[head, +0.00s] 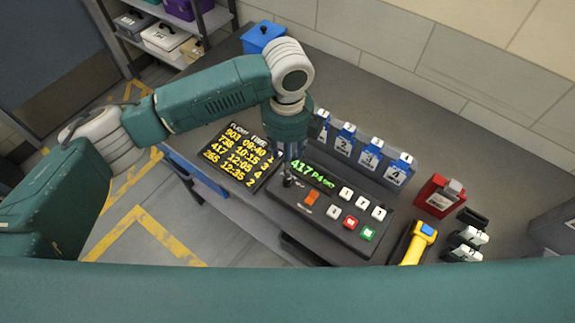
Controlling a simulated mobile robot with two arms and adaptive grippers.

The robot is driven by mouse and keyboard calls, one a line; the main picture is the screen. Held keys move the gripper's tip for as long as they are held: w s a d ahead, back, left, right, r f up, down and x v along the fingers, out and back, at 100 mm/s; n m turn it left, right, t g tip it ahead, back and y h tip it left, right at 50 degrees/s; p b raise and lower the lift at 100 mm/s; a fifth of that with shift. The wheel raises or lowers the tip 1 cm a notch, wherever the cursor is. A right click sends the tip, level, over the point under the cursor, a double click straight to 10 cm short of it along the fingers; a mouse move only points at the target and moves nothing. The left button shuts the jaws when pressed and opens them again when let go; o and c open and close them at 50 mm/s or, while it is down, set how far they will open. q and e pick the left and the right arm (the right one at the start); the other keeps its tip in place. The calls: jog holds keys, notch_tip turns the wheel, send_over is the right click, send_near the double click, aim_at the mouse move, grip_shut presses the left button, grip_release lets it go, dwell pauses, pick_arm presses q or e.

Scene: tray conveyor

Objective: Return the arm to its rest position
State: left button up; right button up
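My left arm (215,98) comes in from the left and reaches over the table, bent at the wrist. My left gripper (288,181) points down at the left end of a dark control panel, just left of its lit display. Its fingertips look close together in one narrow dark tip, with nothing visible between them. Whether the tip touches the panel is hard to tell. The control panel (312,212) shows green text starting with 417 and has white, orange, red and green buttons. My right gripper is not in view.
A flight board (238,157) lies left of the panel. Numbered blue holders (370,158) stand behind it. A red box (439,196), a yellow scanner (418,243) and black-and-white items (464,243) are to the right. A blue box (262,37) stands at the back left, near a shelf (205,20).

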pick_arm(q)
jog(key=shift+r, duration=0.85)
